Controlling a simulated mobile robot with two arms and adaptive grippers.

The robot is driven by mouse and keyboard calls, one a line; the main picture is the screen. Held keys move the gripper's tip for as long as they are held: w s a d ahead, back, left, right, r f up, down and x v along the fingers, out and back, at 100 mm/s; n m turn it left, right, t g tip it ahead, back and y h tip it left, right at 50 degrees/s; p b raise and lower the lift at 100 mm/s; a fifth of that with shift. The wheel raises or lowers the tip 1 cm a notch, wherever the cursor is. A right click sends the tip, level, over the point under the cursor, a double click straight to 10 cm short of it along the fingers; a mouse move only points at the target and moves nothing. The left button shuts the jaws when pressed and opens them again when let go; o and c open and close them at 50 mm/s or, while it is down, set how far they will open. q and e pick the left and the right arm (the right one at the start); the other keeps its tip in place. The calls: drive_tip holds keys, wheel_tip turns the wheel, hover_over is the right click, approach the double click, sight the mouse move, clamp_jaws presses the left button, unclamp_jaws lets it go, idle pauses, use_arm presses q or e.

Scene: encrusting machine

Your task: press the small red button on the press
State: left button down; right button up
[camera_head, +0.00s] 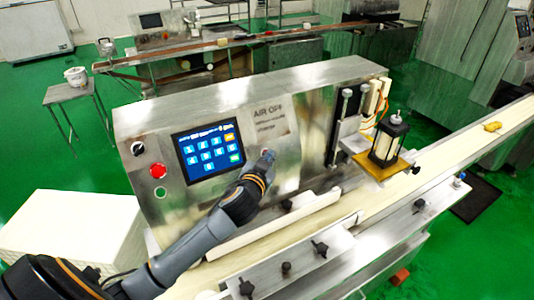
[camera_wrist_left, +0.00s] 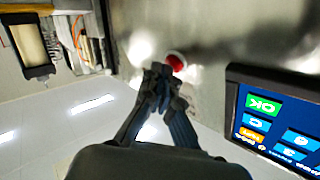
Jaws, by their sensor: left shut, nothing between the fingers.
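The press (camera_head: 290,110) is a steel cabinet with a blue touch screen (camera_head: 208,151) on its front. In the left wrist view a small red button (camera_wrist_left: 176,61) sits on the steel panel just beyond my left gripper's fingertips (camera_wrist_left: 160,74), which cover part of it. My left gripper (camera_head: 266,160) is shut and empty, its tips close to the panel right of the screen. I cannot tell whether they touch the button. In the head view the gripper hides most of that spot. A larger red button (camera_head: 158,171) is left of the screen. My right gripper is not in view.
A black-framed unit (camera_head: 388,142) stands on a yellowish plate right of the panel. A conveyor belt (camera_head: 450,142) runs along the front, with several black knobs. A white crate (camera_head: 75,232) is at the left. The touch screen (camera_wrist_left: 270,125) is close beside the gripper.

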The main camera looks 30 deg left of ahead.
use_arm(q)
drive_tip(key=shift+s+d+r, duration=0.25)
drive_tip(key=shift+d, duration=0.15)
drive_tip(key=d, duration=0.1)
drive_tip(key=s+d+r+p, duration=0.2)
drive_tip(key=shift+s+d+r, duration=0.1)
drive_tip(key=shift+s+d, duration=0.05)
drive_tip(key=shift+d, duration=0.25)
idle(0.7)
